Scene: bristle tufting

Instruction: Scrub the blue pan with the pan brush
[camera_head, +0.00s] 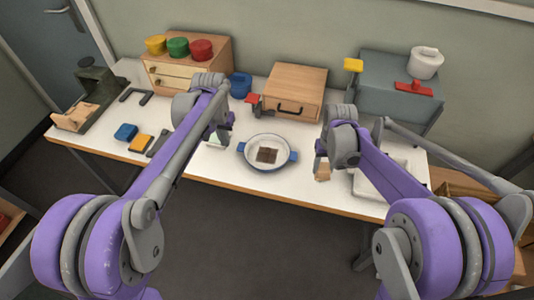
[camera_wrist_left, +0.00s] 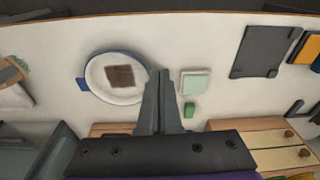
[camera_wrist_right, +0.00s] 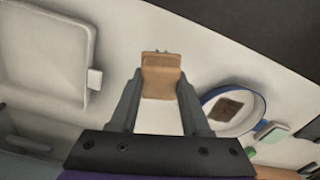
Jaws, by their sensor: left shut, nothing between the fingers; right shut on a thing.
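The blue pan (camera_head: 248,156) stands near the front edge of the table, with a white inside, blue handles and a dark brown square patch (camera_head: 267,155) on its floor. It also shows in the left wrist view (camera_wrist_left: 97,76) and the right wrist view (camera_wrist_right: 214,107). My right gripper (camera_wrist_right: 160,74) is shut on the tan, block-shaped pan brush (camera_wrist_right: 161,84), to the right of the pan and apart from it. The brush also shows in the head view (camera_head: 322,172); its bristles are hardly visible. My left gripper (camera_wrist_left: 160,73) is shut and empty, left of the pan.
A white tray (camera_wrist_right: 88,45) lies right of the brush. A pale green sponge-like block (camera_wrist_left: 195,82) lies left of the pan. A wooden box (camera_head: 297,85) and a drawer unit (camera_head: 187,63) stand behind. A grey box (camera_head: 385,72) stands at the back right.

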